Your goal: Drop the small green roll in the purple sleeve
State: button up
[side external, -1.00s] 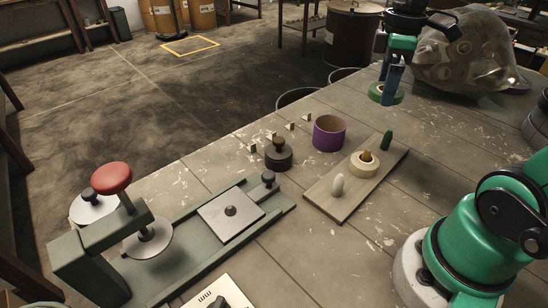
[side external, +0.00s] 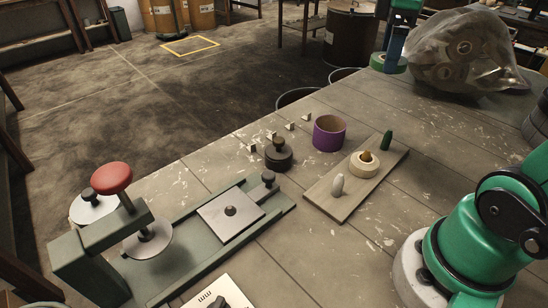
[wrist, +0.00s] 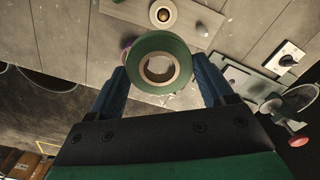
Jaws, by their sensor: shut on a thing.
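My gripper (wrist: 160,64) is shut on the small green roll (wrist: 132,64), a green ring around a tan core, with one blue finger on each side in the wrist view. In the side view the green roll (side external: 388,63) is held in the air at the far end of the table, left of the clear bag. The purple sleeve (side external: 328,140) stands upright and open-topped on the table, below and left of the held roll in the picture. In the wrist view only a sliver of the sleeve (wrist: 127,43) shows behind the roll.
A wooden board (side external: 328,205) beside the sleeve bears a white peg, a cream roll (side external: 364,170) and a green peg (side external: 387,140). A dark knobbed weight (side external: 278,157) and small pale blocks stand left of the sleeve. A green winding fixture (side external: 105,240) is at front left.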

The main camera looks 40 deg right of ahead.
jog(key=shift+w+d+f, duration=0.35)
jog(key=shift+w+f, duration=1.35)
jog(key=shift+f, duration=1.1)
jog(key=shift+w+d+f, duration=0.4)
jog(key=shift+w+f, duration=1.3)
jog(key=shift+f, duration=1.1)
jog(key=shift+w+d+f, duration=0.35)
jog(key=shift+w+f, duration=1.35)
jog(key=shift+f, duration=1.1)
jog(key=shift+f, duration=0.1)
jog(key=o, duration=1.2)
jog(key=shift+c, duration=0.2)
jog(key=shift+r, duration=3)
